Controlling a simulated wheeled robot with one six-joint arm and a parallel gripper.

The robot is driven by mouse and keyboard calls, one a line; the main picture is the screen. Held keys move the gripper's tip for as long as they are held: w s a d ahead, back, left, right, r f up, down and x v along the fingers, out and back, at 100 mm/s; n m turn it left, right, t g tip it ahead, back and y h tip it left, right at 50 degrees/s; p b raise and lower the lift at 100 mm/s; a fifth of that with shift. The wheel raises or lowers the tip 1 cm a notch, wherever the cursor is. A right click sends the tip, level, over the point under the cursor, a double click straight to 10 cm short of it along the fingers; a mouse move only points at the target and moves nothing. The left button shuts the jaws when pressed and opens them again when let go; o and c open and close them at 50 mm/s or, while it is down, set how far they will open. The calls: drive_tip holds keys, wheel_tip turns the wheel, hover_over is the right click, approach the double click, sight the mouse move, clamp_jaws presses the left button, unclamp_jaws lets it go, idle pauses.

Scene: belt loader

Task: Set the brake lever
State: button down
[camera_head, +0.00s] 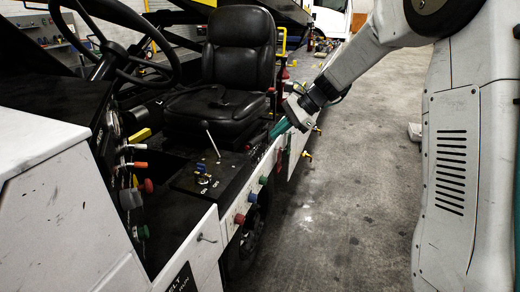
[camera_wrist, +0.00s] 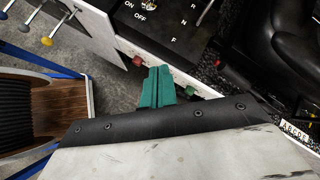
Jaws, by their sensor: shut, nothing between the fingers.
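My gripper (camera_head: 278,129) has teal fingers, shut and empty, beside the vehicle's side panel near the seat's front corner. The fingers also show in the wrist view (camera_wrist: 157,88), pointing toward the black console.
The black seat (camera_head: 237,68) and steering wheel (camera_head: 118,35) bound the cab. Red, green and blue knobs (camera_head: 251,198) line the white side panel. The console (camera_wrist: 170,22) carries ON, OFF, R, N and F markings. Concrete floor (camera_head: 350,190) is open to the right.

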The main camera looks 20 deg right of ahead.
drive_tip(key=w+d+f+m+t+y, duration=0.1)
drive_tip(key=w+d+f+m, duration=0.25)
drive_tip(key=w+f, duration=0.4)
drive_tip(key=m+t, duration=0.3)
drive_tip(key=m, duration=0.4)
approach(260, 162)
wheel_tip(260, 162, up, 2)
drive_tip(key=shift+d+r+y, duration=0.1)
drive_tip(key=shift+d+y, duration=0.25)
drive_tip(key=shift+y, duration=0.05)
drive_tip(key=x, duration=1)
drive_tip(key=shift+a+f, duration=0.2)
wheel_tip(260, 162, up, 3)
drive_tip(key=shift+w+d+r, duration=0.1)
drive_tip(key=shift+w, duration=0.1)
drive_tip(key=shift+w+r, duration=0.2)
drive_tip(key=shift+r, duration=0.25)
